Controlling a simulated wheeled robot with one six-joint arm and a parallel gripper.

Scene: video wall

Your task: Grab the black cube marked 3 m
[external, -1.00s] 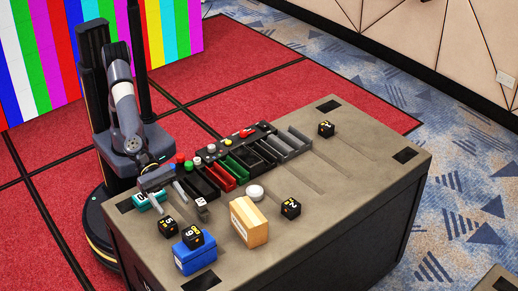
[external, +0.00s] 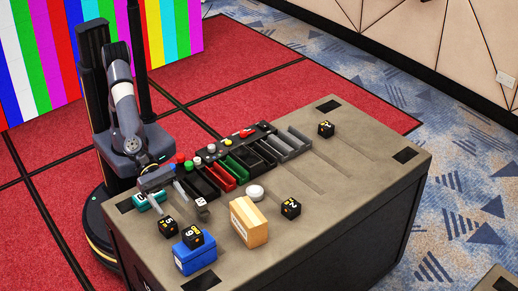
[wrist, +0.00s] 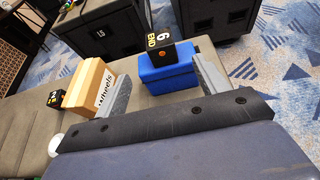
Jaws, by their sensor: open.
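My gripper (external: 176,205) is open and empty, low over the near left part of the table; it also shows in the wrist view (wrist: 162,68). No cube clearly reads "3 m". A black cube with yellow marks (external: 168,226) sits in front of the gripper. A black cube marked 6 END (external: 193,238) stands on a blue box (external: 195,258); both show beyond the fingers in the wrist view (wrist: 170,48). A black cube that looks marked 2 (external: 291,208) lies right of the wooden box. Another black cube (external: 326,128) is at the far right. A small cube with a pale face (external: 201,204) is right of the gripper.
A wooden box lettered "Wheels" (wrist: 90,84) stands left of the blue box in the wrist view. A white round object (external: 255,192) lies mid-table. The table's right side is mostly clear.

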